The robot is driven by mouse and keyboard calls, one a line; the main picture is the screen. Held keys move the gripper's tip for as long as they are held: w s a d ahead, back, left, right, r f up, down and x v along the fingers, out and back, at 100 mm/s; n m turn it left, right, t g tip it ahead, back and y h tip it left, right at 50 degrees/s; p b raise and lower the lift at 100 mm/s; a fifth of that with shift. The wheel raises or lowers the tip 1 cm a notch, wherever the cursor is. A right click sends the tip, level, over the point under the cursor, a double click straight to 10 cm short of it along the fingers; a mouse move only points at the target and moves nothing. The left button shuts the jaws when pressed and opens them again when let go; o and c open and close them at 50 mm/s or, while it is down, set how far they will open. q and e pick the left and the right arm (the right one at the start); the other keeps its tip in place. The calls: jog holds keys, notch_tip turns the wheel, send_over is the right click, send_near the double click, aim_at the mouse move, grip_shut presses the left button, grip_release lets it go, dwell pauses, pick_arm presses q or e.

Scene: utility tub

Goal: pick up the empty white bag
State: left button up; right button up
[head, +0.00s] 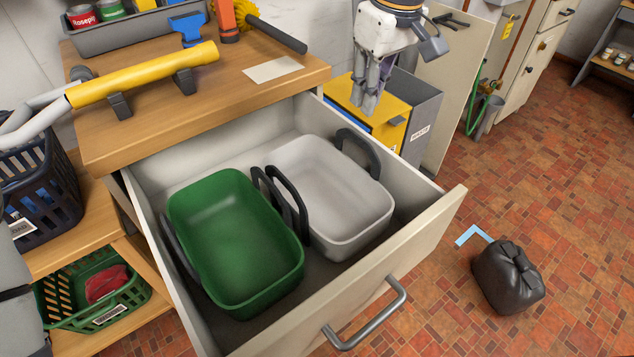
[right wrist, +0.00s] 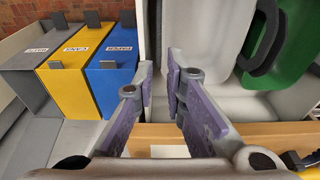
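The white bag (head: 330,190) is an open tub-like tote with dark handles. It stands upright and empty in the open drawer, to the right of a green bag (head: 235,240) of the same shape. Part of the white bag shows at the top of the right wrist view (right wrist: 208,40). My right gripper (head: 367,105) is above and behind the drawer's back right corner, apart from the bag. Its fingers are partly open with a narrow empty gap in the right wrist view (right wrist: 161,80). My left gripper is not in view.
The open drawer (head: 440,225) has raised walls. The wooden top (head: 210,105) holds a yellow-handled tool and a grey caddy. Grey, yellow and blue bins (right wrist: 80,75) stand beside the drawer.

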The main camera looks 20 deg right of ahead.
aim_at(359, 136)
jog(key=f, duration=0.6)
jog(key=w+f, duration=0.1)
jog(key=f, duration=0.2)
jog(key=shift+a+b, duration=0.1)
jog(key=shift+b, duration=0.25)
jog(key=shift+w, duration=0.1)
jog(key=shift+r, duration=0.1)
jog(key=shift+c, duration=0.6)
grip_shut()
